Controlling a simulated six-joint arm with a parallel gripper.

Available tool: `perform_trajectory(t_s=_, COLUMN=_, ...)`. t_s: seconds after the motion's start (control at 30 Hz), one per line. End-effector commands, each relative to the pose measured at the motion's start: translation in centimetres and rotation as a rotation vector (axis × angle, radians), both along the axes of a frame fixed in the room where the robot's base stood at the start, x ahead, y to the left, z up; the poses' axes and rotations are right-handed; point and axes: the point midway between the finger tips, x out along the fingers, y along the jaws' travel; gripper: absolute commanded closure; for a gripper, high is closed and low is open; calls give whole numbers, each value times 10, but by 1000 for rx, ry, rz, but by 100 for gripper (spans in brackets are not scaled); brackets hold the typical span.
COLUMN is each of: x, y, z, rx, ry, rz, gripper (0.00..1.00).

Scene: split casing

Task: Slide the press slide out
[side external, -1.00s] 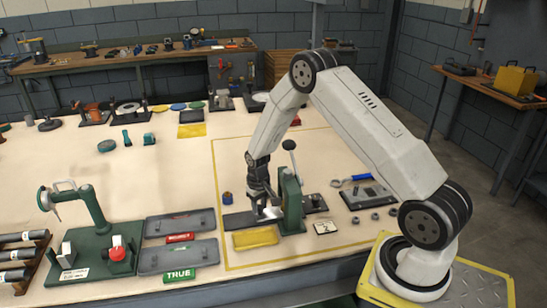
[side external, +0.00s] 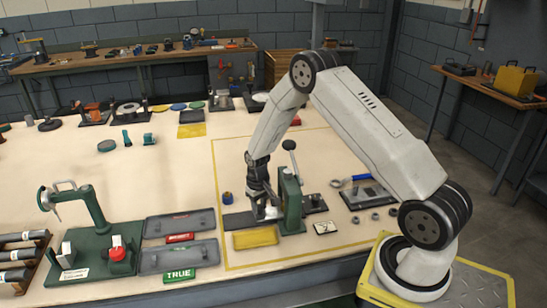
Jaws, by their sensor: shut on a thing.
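The green hand press (side external: 291,205) stands upright inside the yellow-outlined area, with a black-knobbed lever on top. A flat dark plate, seemingly the press slide (side external: 238,221), reaches out from its left side. My gripper (side external: 267,206) is low at the left of the press, pointing down over the plate's inner end, and is shut on the slide. The exact grip point is small and partly hidden by the fingers and the press body. A pale piece (side external: 273,213) shows at the fingertips, close to the press.
A yellow tray (side external: 255,238) lies just in front of the slide, and a small blue-and-brown part (side external: 227,197) stands behind it. Grey trays (side external: 178,257) and a green fixture (side external: 95,245) are to the left. Several nuts (side external: 375,216) lie to the right.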

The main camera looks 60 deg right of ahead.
Motion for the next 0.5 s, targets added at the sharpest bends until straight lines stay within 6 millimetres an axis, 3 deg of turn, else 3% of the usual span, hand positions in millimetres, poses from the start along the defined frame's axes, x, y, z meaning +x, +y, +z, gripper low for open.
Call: perform_trajectory(t_s=0.5, x=61, y=60, z=0, rx=0, ry=-2, rz=4, gripper=100)
